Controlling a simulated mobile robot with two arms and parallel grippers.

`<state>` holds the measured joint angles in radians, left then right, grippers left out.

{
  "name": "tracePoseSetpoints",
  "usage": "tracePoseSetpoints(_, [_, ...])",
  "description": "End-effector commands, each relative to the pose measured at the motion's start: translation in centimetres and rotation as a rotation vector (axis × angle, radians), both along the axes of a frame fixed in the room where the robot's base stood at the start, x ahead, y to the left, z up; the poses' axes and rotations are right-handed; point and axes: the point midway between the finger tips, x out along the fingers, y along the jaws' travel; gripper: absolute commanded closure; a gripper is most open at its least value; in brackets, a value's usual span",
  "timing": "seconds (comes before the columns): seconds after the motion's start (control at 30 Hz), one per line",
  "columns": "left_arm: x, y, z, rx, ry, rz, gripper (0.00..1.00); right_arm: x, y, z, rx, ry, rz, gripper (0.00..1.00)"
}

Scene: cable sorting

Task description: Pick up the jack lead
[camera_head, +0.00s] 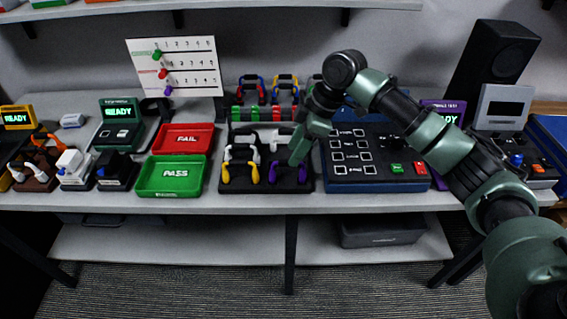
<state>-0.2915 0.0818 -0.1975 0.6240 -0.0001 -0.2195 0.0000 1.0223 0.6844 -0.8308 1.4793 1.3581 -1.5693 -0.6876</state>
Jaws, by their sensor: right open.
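Short looped leads stand in a black rack (265,187) at the middle of the table. A yellow-ended lead (240,174) is at its front left, a purple-ended lead (288,174) at its front right and a white lead (243,136) behind. I cannot tell which one is the jack lead. My right gripper (303,147) is open, pointing down over the right side of this rack, close to the purple-ended lead. It hides part of the rack, and I cannot tell whether it touches anything. My left gripper is not in view.
A green PASS tray (172,192) and a red FAIL tray (183,139) stand left of the rack. A dark blue panel (372,186) with buttons stands right. Another rack with coloured leads (266,92) stands behind. The table's front edge (265,204) has a narrow clear strip.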

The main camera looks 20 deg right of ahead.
Motion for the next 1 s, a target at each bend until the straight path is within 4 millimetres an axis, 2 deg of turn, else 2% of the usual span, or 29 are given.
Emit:
tracePoseSetpoints(0.17, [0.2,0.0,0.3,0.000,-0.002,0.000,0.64,0.1,0.6,-1.2,0.001,0.002,0.001,0.58])
tracePoseSetpoints(0.47, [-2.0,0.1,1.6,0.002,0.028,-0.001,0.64,0.5,2.1,-4.5,0.000,0.005,0.000,0.58])
tracePoseSetpoints(0.63, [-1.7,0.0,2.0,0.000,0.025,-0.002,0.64,0.7,2.9,-6.6,-0.001,0.001,0.000,0.58])
tracePoseSetpoints(0.9, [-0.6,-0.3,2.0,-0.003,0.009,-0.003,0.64,0.8,3.0,-7.2,-0.001,-0.002,-0.001,0.58])
tracePoseSetpoints(0.93, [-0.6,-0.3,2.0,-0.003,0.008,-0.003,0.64,0.8,3.0,-7.2,-0.001,-0.002,-0.001,0.61])
tracePoseSetpoints(1.0, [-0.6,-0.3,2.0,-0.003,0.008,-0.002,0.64,0.8,3.0,-7.2,-0.001,-0.002,-0.001,0.80])
